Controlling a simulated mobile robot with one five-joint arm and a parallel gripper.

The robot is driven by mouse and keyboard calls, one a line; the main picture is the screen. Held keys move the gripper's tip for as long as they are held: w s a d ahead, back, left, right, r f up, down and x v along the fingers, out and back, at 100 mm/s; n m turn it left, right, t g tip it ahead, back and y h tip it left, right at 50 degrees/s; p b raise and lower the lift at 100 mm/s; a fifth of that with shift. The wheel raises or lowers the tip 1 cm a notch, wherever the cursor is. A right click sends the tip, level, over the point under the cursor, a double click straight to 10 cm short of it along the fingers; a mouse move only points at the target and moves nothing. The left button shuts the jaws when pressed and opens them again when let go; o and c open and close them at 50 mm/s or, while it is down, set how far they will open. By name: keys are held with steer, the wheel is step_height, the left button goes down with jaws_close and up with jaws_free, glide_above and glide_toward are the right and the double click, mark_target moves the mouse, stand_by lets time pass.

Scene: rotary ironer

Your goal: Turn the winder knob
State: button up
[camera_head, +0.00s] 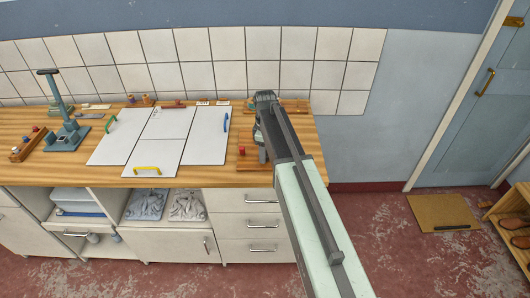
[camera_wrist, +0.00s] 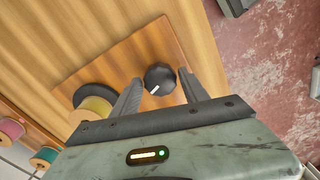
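The winder knob (camera_wrist: 160,78) is a round black knob with a white pointer mark, on a wooden board (camera_wrist: 155,45) in the wrist view. My gripper (camera_wrist: 158,84) is open, with one finger on each side of the knob. A gap shows between the knob and the left finger, and a smaller one at the right finger. Whether the fingertips are level with the knob is hard to tell. In the head view my arm reaches to the right end of the counter and hides the knob.
A spool of yellowish thread (camera_wrist: 92,108) on a dark disc is left of my gripper. Pink (camera_wrist: 10,130) and teal (camera_wrist: 46,155) spools are at lower left. White panels with coloured handles (camera_head: 160,140) cover the counter's middle. A blue press stand (camera_head: 66,130) is at left.

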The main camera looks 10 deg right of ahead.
steer(key=shift+o, duration=0.2)
step_height(320, 180, up, 8)
steer(key=p, duration=0.8)
steer(key=shift+f, duration=0.1)
steer(key=s+f+b, duration=0.1)
steer(key=f+b, duration=0.1)
steer(key=b, duration=0.1)
steer(key=shift+s+f, duration=0.4)
steer(key=shift+m, duration=0.7)
steer(key=s, duration=0.2)
steer(key=s+f+b, duration=0.1)
steer(key=s, duration=0.1)
steer(key=s+f+b, duration=0.1)
steer(key=s, duration=0.1)
steer(key=shift+s, duration=0.35)
steer(key=s+f+m+b, duration=0.1)
steer(key=s+m, duration=1)
